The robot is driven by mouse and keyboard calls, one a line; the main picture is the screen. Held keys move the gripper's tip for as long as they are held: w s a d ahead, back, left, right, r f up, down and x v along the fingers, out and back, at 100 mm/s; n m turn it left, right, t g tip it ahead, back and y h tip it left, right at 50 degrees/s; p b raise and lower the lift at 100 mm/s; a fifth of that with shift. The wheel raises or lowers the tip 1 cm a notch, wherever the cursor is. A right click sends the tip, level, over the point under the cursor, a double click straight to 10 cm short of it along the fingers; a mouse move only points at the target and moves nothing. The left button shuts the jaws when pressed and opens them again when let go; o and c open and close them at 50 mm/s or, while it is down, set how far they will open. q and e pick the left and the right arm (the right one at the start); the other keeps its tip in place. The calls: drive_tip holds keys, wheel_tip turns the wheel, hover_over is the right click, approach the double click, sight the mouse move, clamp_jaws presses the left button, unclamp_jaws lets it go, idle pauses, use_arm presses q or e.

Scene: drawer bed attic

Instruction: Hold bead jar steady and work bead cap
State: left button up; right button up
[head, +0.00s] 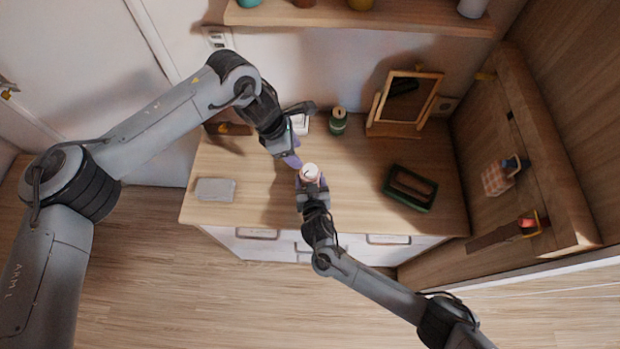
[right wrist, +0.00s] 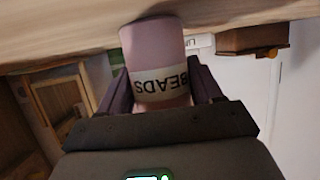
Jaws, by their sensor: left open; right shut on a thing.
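The bead jar (right wrist: 158,52) is a pinkish cylinder with a pale label reading BEADS, seen in the right wrist view. My right gripper (right wrist: 160,95) is shut around its sides. In the head view the jar's pale top, the bead cap (head: 310,172), shows between the fingers of my right gripper (head: 311,184), over the dresser top. My left gripper (head: 291,160) is open and empty, just up and left of the cap and apart from it. The jar's body is mostly hidden in the head view.
The wooden dresser top (head: 350,180) carries a green jar (head: 338,121), a framed mirror (head: 407,100), a dark green tray (head: 409,188) at right and a grey flat box (head: 215,190) at left. A white item (head: 300,124) stands behind my left gripper. A shelf (head: 360,18) hangs above.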

sight(310, 169)
use_arm(q)
drive_tip(key=d+f+n, duration=0.1)
drive_tip(key=f, duration=0.2)
drive_tip(key=d+f+n+t, duration=0.1)
drive_tip(key=f, duration=0.2)
drive_tip(key=d+f+n, duration=0.1)
drive_tip(key=f, duration=0.2)
drive_tip(key=shift+d+n, duration=0.25)
drive_tip(key=shift+n, duration=0.05)
idle(0.5)
drive_tip(key=c, duration=0.8)
